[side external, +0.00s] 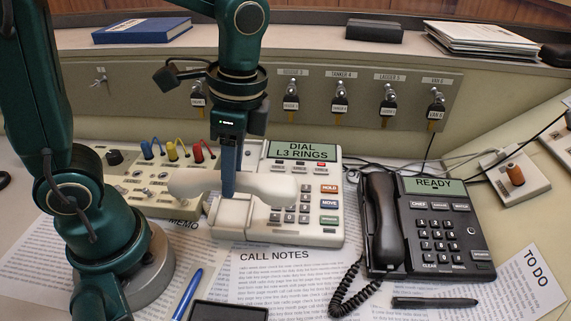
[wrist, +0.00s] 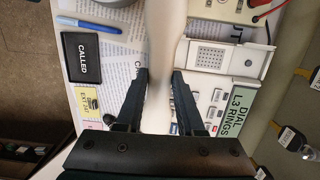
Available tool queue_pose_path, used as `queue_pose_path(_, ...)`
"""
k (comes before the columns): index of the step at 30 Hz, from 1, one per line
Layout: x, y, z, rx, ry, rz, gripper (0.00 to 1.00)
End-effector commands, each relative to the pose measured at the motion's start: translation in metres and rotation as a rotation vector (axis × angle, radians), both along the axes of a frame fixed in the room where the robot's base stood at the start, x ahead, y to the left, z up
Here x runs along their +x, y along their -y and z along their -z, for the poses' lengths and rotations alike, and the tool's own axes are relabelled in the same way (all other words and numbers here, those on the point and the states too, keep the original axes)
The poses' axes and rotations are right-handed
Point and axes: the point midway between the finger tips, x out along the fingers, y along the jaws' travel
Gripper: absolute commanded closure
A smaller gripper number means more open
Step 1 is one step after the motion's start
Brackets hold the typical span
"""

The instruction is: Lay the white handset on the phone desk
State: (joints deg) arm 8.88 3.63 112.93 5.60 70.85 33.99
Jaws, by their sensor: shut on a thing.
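The white handset (side external: 270,188) is held crosswise in my gripper (side external: 229,190), in front of the white phone (side external: 325,233). In the wrist view the handset (wrist: 165,35) runs between the two dark fingers of my gripper (wrist: 160,78), which are shut on it. It appears raised above the desk; the exact gap is hard to tell. The white phone's cradle (wrist: 213,54) shows empty beside the handset in the wrist view. The phone's display (side external: 303,150) reads "DIAL L3 RINGS". Printed sheets (side external: 275,262) lie on the desk in front.
A black phone (side external: 458,250) with its own handset (side external: 384,220) and coiled cord stands to the right. A cable panel (side external: 160,175) is on the left. A blue pen (side external: 188,293) and a black "CALLED" pad (wrist: 82,57) lie on the papers. Keys (side external: 388,100) hang behind.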

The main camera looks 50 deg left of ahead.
Motion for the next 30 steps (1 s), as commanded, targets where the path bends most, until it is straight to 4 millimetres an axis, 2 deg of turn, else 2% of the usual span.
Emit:
queue_pose_path(6,-0.006,0.045,0.028,0.002,-0.006,0.011,1.00)
queue_pose_path(12,-0.008,0.076,0.046,0.001,-0.002,0.004,1.00)
queue_pose_path(17,-0.009,0.082,0.053,0.001,-0.001,0.000,1.00)
queue_pose_path(24,-0.009,0.082,0.085,0.002,-0.004,-0.002,1.00)
queue_pose_path(30,-0.008,0.082,0.090,0.000,0.001,-0.002,1.00)
